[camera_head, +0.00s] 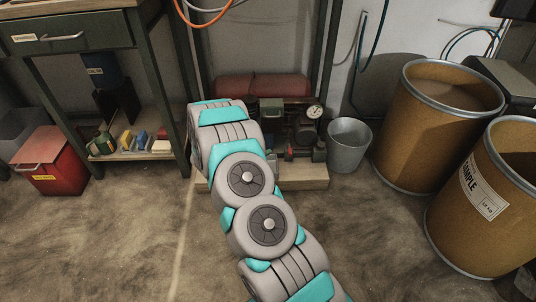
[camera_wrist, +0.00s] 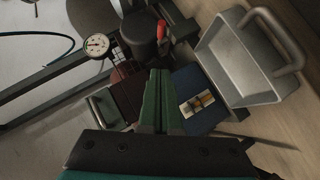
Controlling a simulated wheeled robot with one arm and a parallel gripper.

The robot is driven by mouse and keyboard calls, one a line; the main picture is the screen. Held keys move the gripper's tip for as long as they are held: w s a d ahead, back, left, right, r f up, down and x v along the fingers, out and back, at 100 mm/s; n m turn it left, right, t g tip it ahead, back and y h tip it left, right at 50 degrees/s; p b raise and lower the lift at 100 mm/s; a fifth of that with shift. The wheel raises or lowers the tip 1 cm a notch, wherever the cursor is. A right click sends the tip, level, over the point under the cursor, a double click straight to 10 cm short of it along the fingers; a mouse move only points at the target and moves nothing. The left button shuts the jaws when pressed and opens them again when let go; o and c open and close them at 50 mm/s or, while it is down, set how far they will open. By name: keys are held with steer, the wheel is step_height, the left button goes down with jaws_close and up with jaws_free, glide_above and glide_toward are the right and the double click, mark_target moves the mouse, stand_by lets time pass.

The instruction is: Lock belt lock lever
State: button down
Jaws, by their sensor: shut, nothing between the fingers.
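A small red-handled lever (camera_wrist: 161,29) stands beside a dark cylinder (camera_wrist: 138,32) at the top of the wrist view; I cannot tell for sure that it is the belt lock lever. My gripper (camera_wrist: 159,74) has its green fingers together and empty, pointing toward the machine parts below the red handle in the picture. I see no contact between the fingertips and the red handle. In the head view, the machine with a round gauge (camera_head: 314,111) sits on a wooden base (camera_head: 303,178), partly covered by my arm. My gripper is hidden there.
In the wrist view, the gauge (camera_wrist: 97,44), a grey metal bin (camera_wrist: 236,57) and a dark blue block with a light switch-like plate (camera_wrist: 197,103) surround the fingers. A bucket (camera_head: 348,146) and brown drums (camera_head: 432,125) stand right. A workbench (camera_head: 75,38) stands left.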

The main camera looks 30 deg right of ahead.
glide_toward(289, 149)
steer(key=w+d, duration=0.2)
steer(key=w, duration=0.1)
steer(key=d+f, duration=0.1)
steer(key=s+d+f, duration=0.1)
steer(key=d, duration=0.1)
steer(key=shift+f, duration=0.3)
steer(key=shift+s, duration=0.1)
steer(key=shift+s+d+n+t, duration=0.1)
steer(key=shift+s+n+t, duration=0.05)
steer(key=shift+n+t, duration=0.15)
